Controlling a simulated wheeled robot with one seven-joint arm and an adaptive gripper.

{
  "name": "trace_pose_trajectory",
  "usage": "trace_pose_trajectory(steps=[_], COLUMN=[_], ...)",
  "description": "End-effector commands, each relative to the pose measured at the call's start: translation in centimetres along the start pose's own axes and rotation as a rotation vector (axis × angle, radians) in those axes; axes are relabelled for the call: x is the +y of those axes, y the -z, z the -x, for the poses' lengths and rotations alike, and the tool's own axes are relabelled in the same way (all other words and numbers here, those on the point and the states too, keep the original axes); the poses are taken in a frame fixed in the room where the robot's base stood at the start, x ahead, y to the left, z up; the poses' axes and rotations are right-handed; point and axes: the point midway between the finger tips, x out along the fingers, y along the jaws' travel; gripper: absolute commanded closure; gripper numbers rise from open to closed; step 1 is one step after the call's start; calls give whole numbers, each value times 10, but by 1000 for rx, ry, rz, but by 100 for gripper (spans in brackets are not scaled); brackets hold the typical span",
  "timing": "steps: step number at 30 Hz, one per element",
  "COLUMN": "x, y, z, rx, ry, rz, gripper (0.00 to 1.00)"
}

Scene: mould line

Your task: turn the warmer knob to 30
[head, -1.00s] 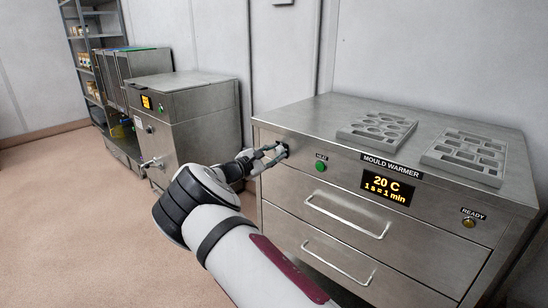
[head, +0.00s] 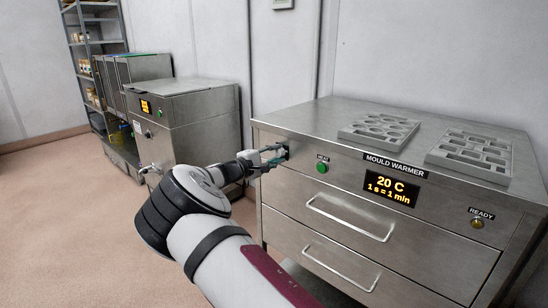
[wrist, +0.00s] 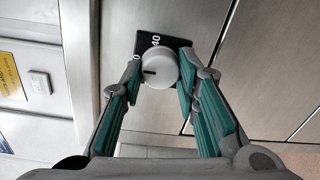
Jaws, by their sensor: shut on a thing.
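The warmer knob (wrist: 159,70) is a pale round dial with a dark pointer mark, seen in the wrist view in front of a black scale plate (wrist: 178,44). The plate shows "40" and part of another number ending in 0; the rest is hidden. The mark points left in that view. My gripper (wrist: 159,76) is shut on the knob, one green-padded finger on each side. In the head view my gripper (head: 275,156) is at the upper left of the mould warmer (head: 330,225) front and mostly hides the knob. The warmer display (head: 390,189) reads 20 C.
The green HEAT button (head: 322,168) is just right of my gripper. Two drawer handles stick out below. Two mould trays (head: 378,131) (head: 470,156) lie on the warmer top. Another steel machine (head: 190,115) stands to the left, with open floor in front.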

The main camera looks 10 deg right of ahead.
Motion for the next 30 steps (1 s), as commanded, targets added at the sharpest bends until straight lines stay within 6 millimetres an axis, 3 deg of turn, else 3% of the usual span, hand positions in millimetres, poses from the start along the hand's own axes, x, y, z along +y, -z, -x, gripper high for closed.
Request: trace_pose_trajectory(steps=[13,14,16,25,30], x=[-2,-2,-2,-1,0], y=[0,0,0,0,1], z=[0,0,0,1,15], rx=[-1,-1,-1,0,2], ry=[2,2,2,1,0], rz=[-7,-7,-7,-7,-7], gripper=[99,65,51,51,51])
